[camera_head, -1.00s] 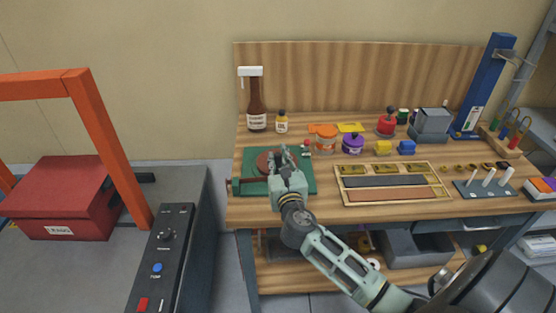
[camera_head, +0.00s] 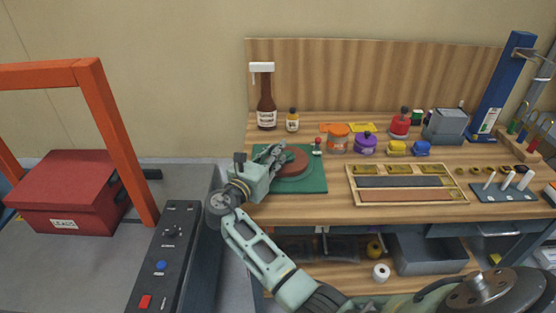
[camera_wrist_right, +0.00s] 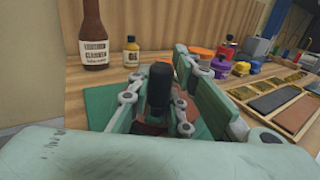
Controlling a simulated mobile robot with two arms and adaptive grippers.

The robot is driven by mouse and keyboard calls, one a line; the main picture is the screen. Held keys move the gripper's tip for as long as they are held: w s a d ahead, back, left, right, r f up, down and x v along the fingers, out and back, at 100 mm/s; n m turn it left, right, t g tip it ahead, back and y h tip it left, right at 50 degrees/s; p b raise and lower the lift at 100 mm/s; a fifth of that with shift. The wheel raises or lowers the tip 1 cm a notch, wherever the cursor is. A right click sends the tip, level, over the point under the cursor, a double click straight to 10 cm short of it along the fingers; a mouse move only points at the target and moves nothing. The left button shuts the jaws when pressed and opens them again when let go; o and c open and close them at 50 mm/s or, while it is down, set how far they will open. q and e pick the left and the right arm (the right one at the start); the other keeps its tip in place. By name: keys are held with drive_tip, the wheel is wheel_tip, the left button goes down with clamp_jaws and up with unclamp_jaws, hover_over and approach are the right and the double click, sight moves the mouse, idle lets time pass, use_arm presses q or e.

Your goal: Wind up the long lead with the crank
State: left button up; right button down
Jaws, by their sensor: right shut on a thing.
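The winder is a green board (camera_head: 312,184) with a round brown reel (camera_head: 295,164) on the left part of the workbench. My right gripper (camera_head: 272,156) is over the left side of the reel and covers part of it. In the right wrist view, the upright black crank handle (camera_wrist_right: 159,88) stands between the fingers, and the gripper is shut on it. The crank's arm under the handle is mostly hidden. I cannot make out the long lead. My left gripper is not in view.
A brown cleaner bottle (camera_head: 267,105) and a small oil bottle (camera_head: 292,121) stand behind the winder. An orange-lidded jar (camera_head: 338,140) and a purple tub (camera_head: 365,144) are to its right, with a wooden tray (camera_head: 408,195) nearer the front. A red box (camera_head: 68,190) is far left.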

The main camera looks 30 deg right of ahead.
drive_tip(key=shift+w+a+m+g+h+b, duration=0.1)
drive_tip(key=shift+w+m+g+h+b, duration=0.25)
drive_tip(key=shift+g, duration=0.25)
drive_tip(key=shift+w+a+m+g+h+b, duration=0.15)
drive_tip(key=shift+m+g+b, duration=0.1)
drive_tip(key=shift+m+g, duration=0.3)
drive_tip(key=shift+d, duration=0.1)
drive_tip(key=c, duration=1.6)
unclamp_jaws()
drive_tip(key=v, duration=0.7)
drive_tip(key=shift+a, duration=0.25)
